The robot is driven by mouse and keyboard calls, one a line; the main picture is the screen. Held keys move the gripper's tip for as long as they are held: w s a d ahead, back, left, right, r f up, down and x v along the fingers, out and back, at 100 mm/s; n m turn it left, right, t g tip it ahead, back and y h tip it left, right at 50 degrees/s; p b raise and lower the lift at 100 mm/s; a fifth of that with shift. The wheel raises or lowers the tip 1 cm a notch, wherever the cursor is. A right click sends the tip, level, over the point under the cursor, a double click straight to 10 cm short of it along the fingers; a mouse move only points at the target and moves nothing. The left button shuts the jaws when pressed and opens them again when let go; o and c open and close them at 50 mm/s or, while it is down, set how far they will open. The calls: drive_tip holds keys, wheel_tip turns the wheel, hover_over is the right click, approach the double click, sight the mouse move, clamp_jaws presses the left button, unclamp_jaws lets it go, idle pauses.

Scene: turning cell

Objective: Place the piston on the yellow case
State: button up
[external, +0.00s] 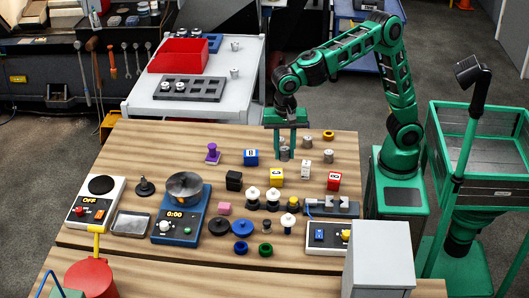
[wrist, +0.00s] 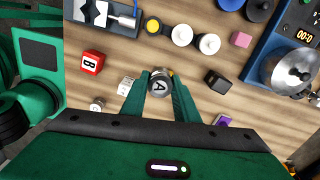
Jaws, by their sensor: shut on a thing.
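The piston (wrist: 160,86) is a grey metal cylinder with a letter A on its top face. My gripper (wrist: 161,92) is shut on it, with one green finger on each side in the wrist view. In the external view my gripper (external: 285,142) points down over the back middle of the wooden table, with the piston (external: 284,154) low between its fingers. The yellow case (external: 276,177) is a small cube with a dark mark, just in front of and below the gripper in the external view. In the wrist view the yellow case is mostly or wholly hidden behind the piston.
A blue case (external: 251,157), black case (external: 234,180), white case (external: 306,169) and red case (external: 334,181) stand around the yellow one. Other metal cylinders (external: 328,156) are to the right. Several round pieces and a blue scale (external: 181,227) stand further forward.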

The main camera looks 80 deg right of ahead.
drive_tip(key=s+a, duration=0.3)
drive_tip(key=s, duration=0.2)
hover_over(276, 172)
wheel_tip(276, 172, down, 6)
drive_tip(key=shift+a+f, duration=0.1)
drive_tip(key=shift+f, duration=2.1)
drive_tip(key=o, duration=1.1)
drive_tip(key=shift+f, duration=0.1)
wheel_tip(276, 172, up, 12)
